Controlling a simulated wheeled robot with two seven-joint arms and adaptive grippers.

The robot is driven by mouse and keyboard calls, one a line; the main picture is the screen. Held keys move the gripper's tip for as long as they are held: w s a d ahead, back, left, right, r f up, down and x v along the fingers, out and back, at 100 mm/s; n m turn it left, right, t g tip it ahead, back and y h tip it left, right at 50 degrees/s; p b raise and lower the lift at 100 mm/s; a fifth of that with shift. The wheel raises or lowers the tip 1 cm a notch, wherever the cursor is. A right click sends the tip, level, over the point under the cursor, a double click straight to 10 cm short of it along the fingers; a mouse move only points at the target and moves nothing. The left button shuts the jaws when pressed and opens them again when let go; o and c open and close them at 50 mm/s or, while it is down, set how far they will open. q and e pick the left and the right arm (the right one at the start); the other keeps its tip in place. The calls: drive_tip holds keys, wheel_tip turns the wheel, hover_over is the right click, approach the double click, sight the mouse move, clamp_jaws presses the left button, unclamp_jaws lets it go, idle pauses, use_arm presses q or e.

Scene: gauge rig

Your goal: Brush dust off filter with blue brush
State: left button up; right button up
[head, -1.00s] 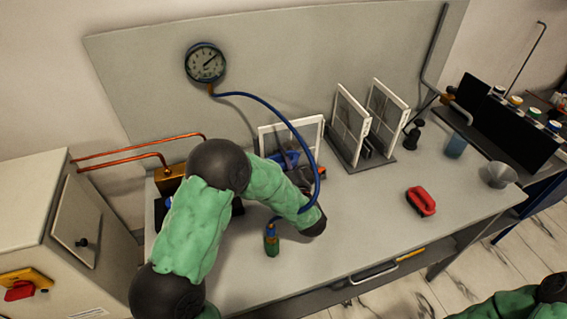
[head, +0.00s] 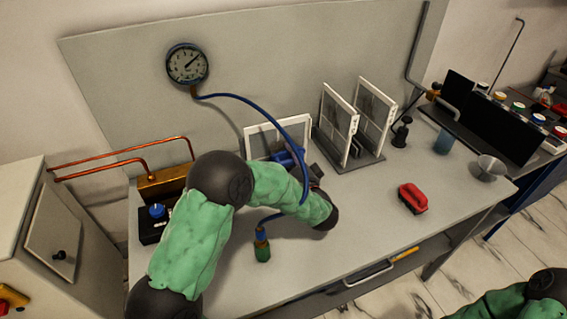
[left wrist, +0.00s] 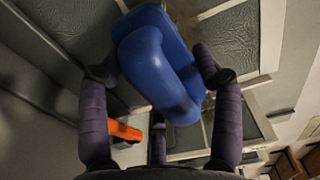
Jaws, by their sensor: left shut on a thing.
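The blue brush (head: 288,157) is held in my left gripper (head: 303,172), in front of a white-framed filter panel (head: 262,142) leaning at the back of the bench. In the left wrist view the blue brush (left wrist: 160,62) sits between the purple-sleeved fingers of my left gripper (left wrist: 157,72), with the filter's grey mesh and pale frame (left wrist: 236,45) behind it. I cannot tell whether the bristles touch the mesh, and dust is not clear. My arm hides part of the filter's lower side. My right gripper is out of view; only its arm shows.
Two more framed panels (head: 338,122) stand in a rack right of the filter. A red brush (head: 413,199) lies on the bench (head: 350,225). A blue hose (head: 272,110) hangs from the gauge (head: 187,64) across my left arm. The front right bench is mostly clear.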

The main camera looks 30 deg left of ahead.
use_arm(q)
drive_tip(key=shift+w+d+b, duration=1.35)
drive_tip(key=shift+w+d, duration=0.25)
drive_tip(key=shift+w, duration=0.4)
drive_tip(key=shift+s+a+r, duration=0.15)
drive_tip(key=shift+s+a, duration=0.9)
drive_tip(key=shift+s, duration=0.15)
drive_tip(key=shift+s+a, duration=0.2)
drive_tip(key=shift+s, duration=0.1)
